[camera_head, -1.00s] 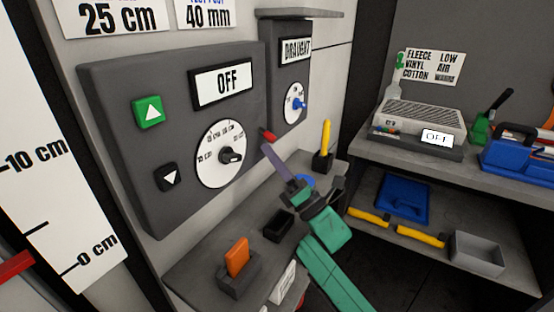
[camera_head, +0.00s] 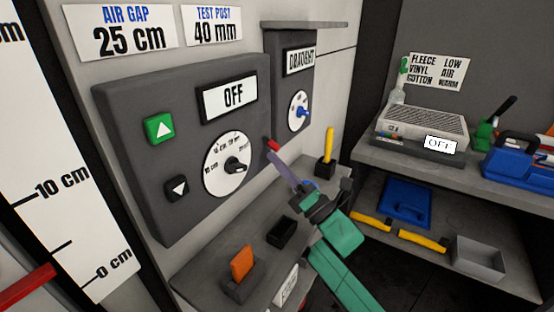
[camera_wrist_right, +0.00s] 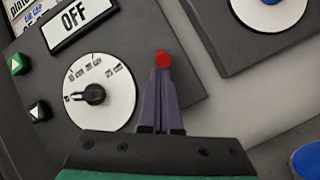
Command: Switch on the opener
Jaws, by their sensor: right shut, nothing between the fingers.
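A dark grey control box (camera_head: 130,105) on the wall has a display (camera_head: 229,97) reading OFF, a green up button (camera_head: 159,128), a black down button (camera_head: 177,188) and a white dial (camera_head: 216,176). A red switch tip (camera_head: 272,144) shows at its right edge. My right gripper (camera_head: 272,155) is shut and empty, its purple fingers pointing at the red tip. In the right wrist view the red tip (camera_wrist_right: 163,60) appears directly at the fingertips (camera_wrist_right: 162,72); I cannot tell whether they touch. No label names the opener. My left gripper is out of view.
A DRAUGHT box (camera_head: 290,85) with a blue knob hangs to the right. Below, a grey shelf holds an orange block (camera_head: 242,263) and a yellow-handled tool (camera_head: 329,146). On the right shelf, a grilled device (camera_head: 425,122) also reads OFF.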

